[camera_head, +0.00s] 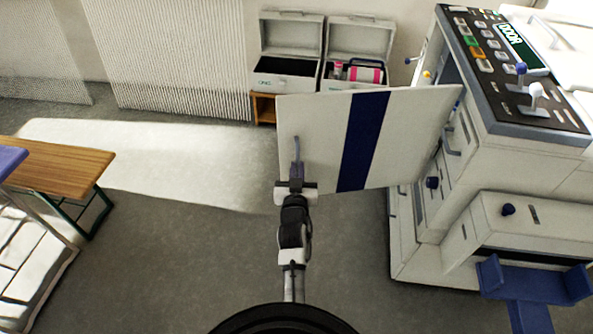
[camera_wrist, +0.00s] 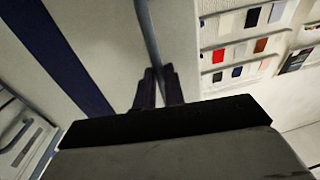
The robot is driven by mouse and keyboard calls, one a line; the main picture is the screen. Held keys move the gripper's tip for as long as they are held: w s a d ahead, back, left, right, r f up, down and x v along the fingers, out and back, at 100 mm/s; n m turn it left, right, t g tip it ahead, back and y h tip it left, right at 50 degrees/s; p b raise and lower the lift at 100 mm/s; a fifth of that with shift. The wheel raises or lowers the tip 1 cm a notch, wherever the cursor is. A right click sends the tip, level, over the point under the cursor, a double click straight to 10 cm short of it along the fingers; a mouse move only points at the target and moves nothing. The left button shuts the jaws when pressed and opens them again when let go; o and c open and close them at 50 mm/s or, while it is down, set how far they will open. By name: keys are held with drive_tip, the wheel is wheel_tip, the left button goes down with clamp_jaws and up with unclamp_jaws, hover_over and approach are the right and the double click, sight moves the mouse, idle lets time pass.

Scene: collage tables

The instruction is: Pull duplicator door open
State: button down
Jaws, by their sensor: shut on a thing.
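The duplicator door (camera_head: 318,120) is a white panel with a dark blue vertical stripe. In the head view it stands swung out to the left from the duplicator (camera_head: 520,155), its right edge at the machine's side. A thin grey bar handle (camera_head: 297,150) runs along the door near its free left edge. My gripper (camera_head: 296,175) is at the lower part of this handle. In the wrist view my gripper's dark fingers (camera_wrist: 160,74) are shut on the grey handle (camera_wrist: 149,35), with the door (camera_wrist: 110,35) and its blue stripe behind. The fingertips' exact contact is partly hidden.
Two open white cases (camera_head: 290,75) stand on a wooden stand (camera_head: 264,110) behind the door. A wooden desk (camera_head: 60,168) is at left. The duplicator's blue tray (camera_head: 530,285) juts out at lower right. Grey floor (camera_head: 170,250) is clear left of my arm.

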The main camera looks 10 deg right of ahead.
drive_tip(key=shift+s+d+h, duration=0.1)
drive_tip(key=shift+d+h, duration=0.2)
drive_tip(key=shift+d, duration=0.65)
drive_tip(key=c, duration=1.5)
unclamp_jaws()
drive_tip(key=shift+d, duration=0.2)
drive_tip(key=shift+s+a+f, duration=0.1)
drive_tip(key=shift+s+a, duration=0.05)
drive_tip(key=shift+a, duration=0.05)
